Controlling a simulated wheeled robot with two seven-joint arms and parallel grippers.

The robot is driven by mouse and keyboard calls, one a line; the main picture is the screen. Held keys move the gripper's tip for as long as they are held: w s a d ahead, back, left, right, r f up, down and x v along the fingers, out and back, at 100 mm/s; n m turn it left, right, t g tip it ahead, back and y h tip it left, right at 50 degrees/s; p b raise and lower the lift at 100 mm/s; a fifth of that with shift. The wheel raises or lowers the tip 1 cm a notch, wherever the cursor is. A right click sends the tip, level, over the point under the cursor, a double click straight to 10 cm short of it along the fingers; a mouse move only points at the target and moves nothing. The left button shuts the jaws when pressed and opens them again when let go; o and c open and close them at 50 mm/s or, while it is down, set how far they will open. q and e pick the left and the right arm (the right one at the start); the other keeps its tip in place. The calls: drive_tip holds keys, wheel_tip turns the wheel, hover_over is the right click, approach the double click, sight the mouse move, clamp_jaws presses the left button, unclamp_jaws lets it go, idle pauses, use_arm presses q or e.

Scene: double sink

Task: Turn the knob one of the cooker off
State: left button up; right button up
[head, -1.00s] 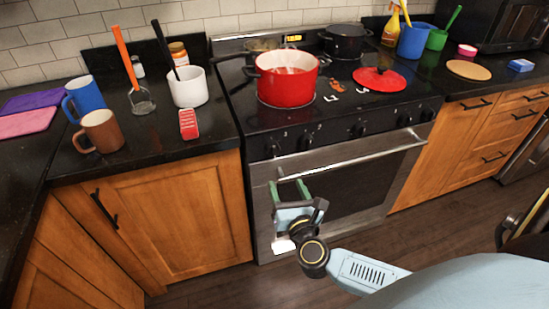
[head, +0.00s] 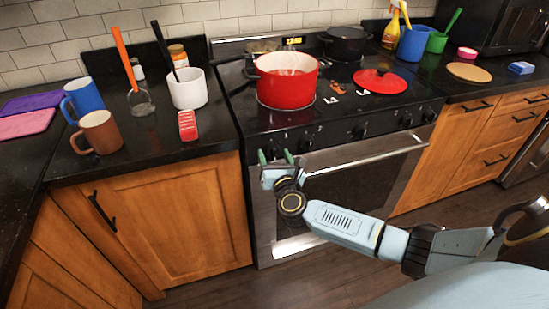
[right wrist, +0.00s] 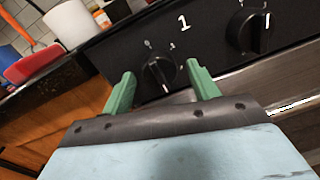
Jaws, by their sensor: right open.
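The cooker (head: 345,185) has a black front panel with a row of black knobs. In the right wrist view, the leftmost knob (right wrist: 158,74) lies between and beyond the green fingertips of my right gripper (right wrist: 160,72). A white "1" is printed above it to the right, and a second knob (right wrist: 247,30) stands further right. In the head view my right gripper (head: 275,157) is open and empty in front of the panel's left end, covering the leftmost knob there. Contact with the knob cannot be told. My left gripper is not in view.
A red pot (head: 287,78) and a red lid (head: 380,80) are on the cooktop. The oven door handle (head: 360,152) runs just below the knobs. A red grater-like item (head: 187,125) and a white crock (head: 187,90) stand on the left counter.

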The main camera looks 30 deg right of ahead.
drive_tip(key=c, duration=1)
drive_tip(key=shift+o, duration=0.2)
